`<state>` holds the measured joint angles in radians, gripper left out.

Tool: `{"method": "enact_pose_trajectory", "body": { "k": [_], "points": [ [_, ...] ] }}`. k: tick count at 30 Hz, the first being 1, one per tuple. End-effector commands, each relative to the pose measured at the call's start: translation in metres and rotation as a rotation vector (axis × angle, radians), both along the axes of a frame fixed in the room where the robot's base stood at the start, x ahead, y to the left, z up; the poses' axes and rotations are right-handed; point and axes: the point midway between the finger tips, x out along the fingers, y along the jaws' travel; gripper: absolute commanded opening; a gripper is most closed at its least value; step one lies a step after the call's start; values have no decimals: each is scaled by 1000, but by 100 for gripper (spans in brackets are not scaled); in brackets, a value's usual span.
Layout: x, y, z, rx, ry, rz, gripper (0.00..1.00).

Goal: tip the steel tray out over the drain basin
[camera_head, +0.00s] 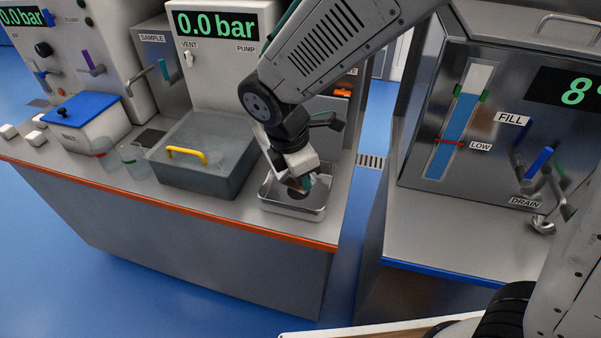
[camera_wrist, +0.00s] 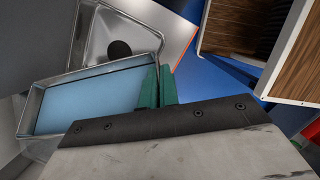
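In the wrist view, the steel tray (camera_wrist: 88,104) has a thin metal rim and a light blue, liquid-like fill. My gripper (camera_wrist: 158,86) has its two green fingers close together at the tray's right end and appears shut on its rim. The steel drain basin (camera_wrist: 145,35) lies beyond and below the tray, with a dark round drain hole; the tray covers part of it. In the head view, my gripper (camera_head: 304,184) is over the drain basin (camera_head: 290,211) near the counter's front edge. There my wrist largely hides the tray, so its tilt is unclear.
A grey tub (camera_head: 200,185) with a yellow handle stands left of the basin. Two clear cups (camera_head: 135,165) and a white box with a blue lid (camera_head: 88,105) are farther left. A floor gap separates the right counter (camera_head: 440,230) with the FILL and DRAIN levers.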

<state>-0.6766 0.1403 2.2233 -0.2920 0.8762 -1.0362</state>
Motion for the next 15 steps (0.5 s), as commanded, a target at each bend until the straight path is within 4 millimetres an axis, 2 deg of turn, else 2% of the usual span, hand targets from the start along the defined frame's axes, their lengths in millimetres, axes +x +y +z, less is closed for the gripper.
{"method": "enact_pose_trajectory", "body": {
  "k": [15],
  "points": [
    [7, -17, -9, 449, 156, -11, 0]
  ]
}}
